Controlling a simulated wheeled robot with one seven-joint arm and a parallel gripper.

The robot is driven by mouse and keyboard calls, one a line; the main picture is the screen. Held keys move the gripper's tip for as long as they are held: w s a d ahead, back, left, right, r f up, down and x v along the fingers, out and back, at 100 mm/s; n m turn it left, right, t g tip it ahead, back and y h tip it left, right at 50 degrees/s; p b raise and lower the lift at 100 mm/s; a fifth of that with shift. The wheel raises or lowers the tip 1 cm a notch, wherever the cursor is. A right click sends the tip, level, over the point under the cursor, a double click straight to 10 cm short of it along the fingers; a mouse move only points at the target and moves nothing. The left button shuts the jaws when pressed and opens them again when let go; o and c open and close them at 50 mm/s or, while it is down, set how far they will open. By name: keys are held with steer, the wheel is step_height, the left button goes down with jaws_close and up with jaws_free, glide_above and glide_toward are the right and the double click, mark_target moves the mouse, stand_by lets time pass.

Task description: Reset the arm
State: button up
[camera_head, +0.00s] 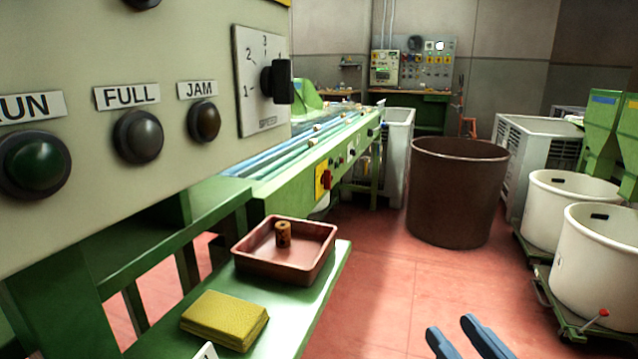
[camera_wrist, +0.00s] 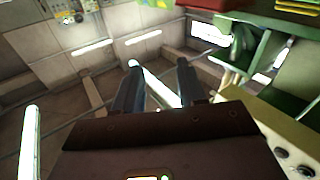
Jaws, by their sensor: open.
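My gripper (camera_head: 456,334) shows at the bottom right of the head view, its two blue-grey fingers apart with nothing between them. It also shows in the wrist view (camera_wrist: 159,84), open and empty, pointing toward a grey wall and floor area. It is over open floor, to the right of the green shelf and apart from it. On that shelf a red-brown tray (camera_head: 312,277) holds one upright cork stopper (camera_head: 283,234).
A folded yellow cloth (camera_head: 225,318) lies on the green shelf (camera_head: 318,320) in front of the tray. A panel with a speed dial (camera_head: 276,81) fills the upper left. A brown bin (camera_head: 456,190) and white tubs (camera_head: 596,255) stand on the right. Red floor between is clear.

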steer(key=s+d+f+m+g+h, duration=0.1)
steer(key=s+d+f+m+h, duration=0.1)
steer(key=s+f, duration=0.65)
steer(key=s+d+f+m+g+h, duration=0.2)
steer(key=s+d+f+h, duration=0.1)
steer(key=s, duration=1.1)
steer(key=p+v, duration=0.1)
steer(key=v, duration=0.9)
step_height(320, 180, up, 14)
steer(key=p, duration=1.4)
steer(key=shift+d+f, duration=0.15)
steer(key=shift+d, duration=0.1)
